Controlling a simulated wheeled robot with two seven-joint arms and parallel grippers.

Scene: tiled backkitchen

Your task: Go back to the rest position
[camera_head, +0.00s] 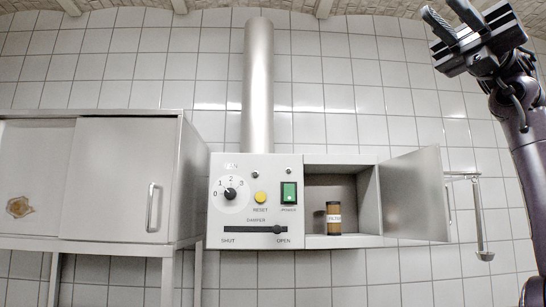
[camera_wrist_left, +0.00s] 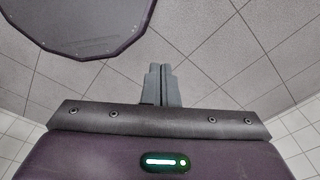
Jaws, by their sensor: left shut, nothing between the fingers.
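My left gripper (camera_wrist_left: 160,85) shows in the left wrist view, its two grey fingers together with nothing between them. It is not in the head view. My right gripper (camera_head: 452,18) is raised at the upper right of the head view, its dark arm coming in from the right edge. Its fingers point up, stand apart and hold nothing. The right gripper is well above and to the right of the control panel (camera_head: 222,217), clear of the open cabinet door (camera_head: 412,195).
Beside the control panel, an open compartment (camera_head: 368,200) holds a small brown labelled jar (camera_head: 334,222). A closed metal cabinet (camera_head: 120,170) stands at left. A vertical pipe (camera_head: 258,85) rises above the panel. Pale floor or ceiling tiles surround the left gripper.

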